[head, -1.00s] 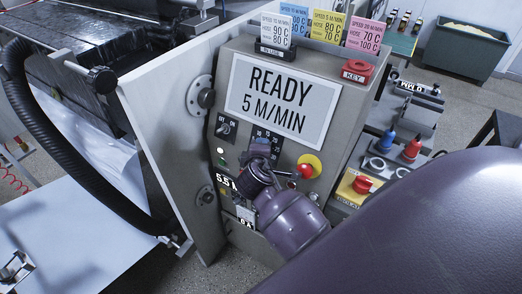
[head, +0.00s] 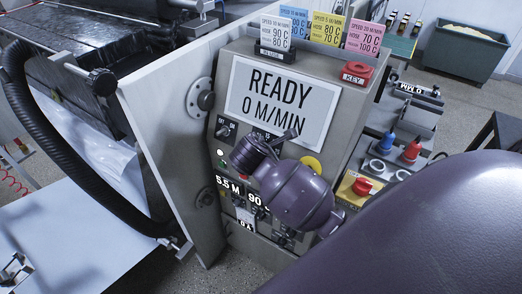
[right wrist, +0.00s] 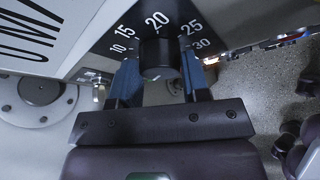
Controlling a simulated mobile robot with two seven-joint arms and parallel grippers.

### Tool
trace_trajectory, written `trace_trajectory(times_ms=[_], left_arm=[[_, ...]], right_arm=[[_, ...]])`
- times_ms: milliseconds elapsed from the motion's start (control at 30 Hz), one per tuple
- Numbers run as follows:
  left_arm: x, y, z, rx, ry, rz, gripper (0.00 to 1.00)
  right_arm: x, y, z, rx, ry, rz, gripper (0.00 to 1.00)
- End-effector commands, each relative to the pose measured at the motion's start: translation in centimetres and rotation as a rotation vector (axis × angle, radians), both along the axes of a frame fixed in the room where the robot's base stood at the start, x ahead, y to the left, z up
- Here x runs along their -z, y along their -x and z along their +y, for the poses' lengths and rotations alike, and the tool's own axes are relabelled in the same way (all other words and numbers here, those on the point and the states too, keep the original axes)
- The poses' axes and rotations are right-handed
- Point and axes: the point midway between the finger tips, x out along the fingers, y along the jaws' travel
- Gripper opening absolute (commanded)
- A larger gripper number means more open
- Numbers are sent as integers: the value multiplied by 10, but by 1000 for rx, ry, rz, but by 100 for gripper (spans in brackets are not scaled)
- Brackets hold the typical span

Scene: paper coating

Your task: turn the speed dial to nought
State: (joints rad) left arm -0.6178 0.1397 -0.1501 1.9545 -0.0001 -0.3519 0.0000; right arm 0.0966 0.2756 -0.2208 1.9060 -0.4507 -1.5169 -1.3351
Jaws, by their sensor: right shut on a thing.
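The speed dial (right wrist: 158,58) is a black knob in the right wrist view, in front of a black scale marked 10 to 30. My right gripper (right wrist: 160,80) has its two blue fingers on either side of the knob and is shut on it. I cannot make out the dial's pointer. In the head view my purple right wrist covers the dial. The display (head: 282,103) on the grey control panel reads "READY 0 M/MIN". My left gripper is not in view.
A yellow disc (head: 313,164) shows just beside my right wrist. A red knob on a yellow box (head: 353,190) stands to the right.

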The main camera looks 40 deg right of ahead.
Motion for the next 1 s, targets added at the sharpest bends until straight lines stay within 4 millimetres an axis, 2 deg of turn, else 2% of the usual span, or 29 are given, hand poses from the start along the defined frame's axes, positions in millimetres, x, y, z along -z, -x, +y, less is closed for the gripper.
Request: trace_trajectory(times_ms=[300, 833, 867, 1000], left_arm=[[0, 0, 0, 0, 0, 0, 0], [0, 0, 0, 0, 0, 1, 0], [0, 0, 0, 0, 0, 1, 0], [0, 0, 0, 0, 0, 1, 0]], right_arm=[[-1, -2, 0, -47, 41, 93, 19], [-1, -2, 0, -54, 48, 112, 19], [-1, -2, 0, -55, 48, 111, 47], [-1, -1, 0, -55, 47, 112, 68]])
